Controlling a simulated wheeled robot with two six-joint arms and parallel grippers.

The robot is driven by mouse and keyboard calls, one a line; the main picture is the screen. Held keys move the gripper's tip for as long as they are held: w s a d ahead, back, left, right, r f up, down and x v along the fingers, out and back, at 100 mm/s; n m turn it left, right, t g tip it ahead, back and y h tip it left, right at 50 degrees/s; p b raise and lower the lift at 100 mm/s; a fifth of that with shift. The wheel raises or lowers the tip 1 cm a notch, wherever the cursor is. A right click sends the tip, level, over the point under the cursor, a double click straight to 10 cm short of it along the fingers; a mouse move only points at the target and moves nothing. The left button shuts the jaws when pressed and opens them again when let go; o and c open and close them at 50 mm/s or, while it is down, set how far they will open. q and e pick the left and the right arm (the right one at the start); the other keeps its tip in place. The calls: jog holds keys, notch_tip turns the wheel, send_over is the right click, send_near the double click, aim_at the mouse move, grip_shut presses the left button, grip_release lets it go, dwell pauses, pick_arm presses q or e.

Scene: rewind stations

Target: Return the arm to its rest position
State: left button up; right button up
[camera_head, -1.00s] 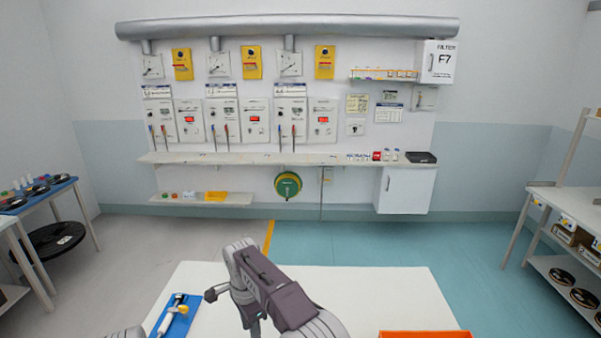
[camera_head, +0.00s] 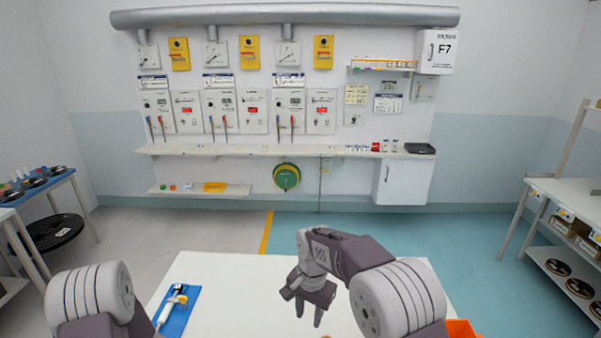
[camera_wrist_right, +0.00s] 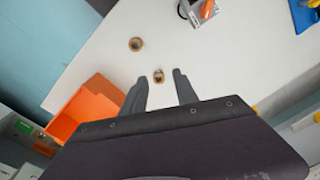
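My right arm (camera_head: 350,257) reaches in from the lower right in the head view. Its gripper (camera_head: 309,312) points down over the white table, fingers apart. In the right wrist view the gripper (camera_wrist_right: 159,88) is open, with nothing held between its fingers. A small brown round piece (camera_wrist_right: 158,76) shows between the fingertips, apparently on the table beyond them. Of my left arm, only a thick grey link (camera_head: 92,295) shows at the lower left; its gripper is out of view.
The white table (camera_head: 230,290) carries a blue tray (camera_head: 187,295) with a white-and-yellow tool. An orange bin (camera_wrist_right: 92,103) stands at the table's edge. Another brown round piece (camera_wrist_right: 136,44) and a grey holder with an orange part (camera_wrist_right: 201,12) lie on the table.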

pick_arm(q)
notch_tip(320, 180, up, 8)
jog(key=s+a+m+t+y, duration=0.2)
jog(key=m+y, duration=0.6)
jog(key=m, duration=0.5)
jog(key=shift+s+t+b, duration=0.2)
jog(key=shift+t+b, duration=0.1)
jog(key=shift+b, duration=0.1)
pick_arm(e)
jog(key=s+d+f+n, duration=0.3)
jog(key=s+d+n, duration=0.2)
jog(key=s+d, duration=1)
jog(key=s, duration=0.4)
jog(key=shift+s+d+n+t, duration=0.2)
jog(key=shift+d+n+t, duration=0.2)
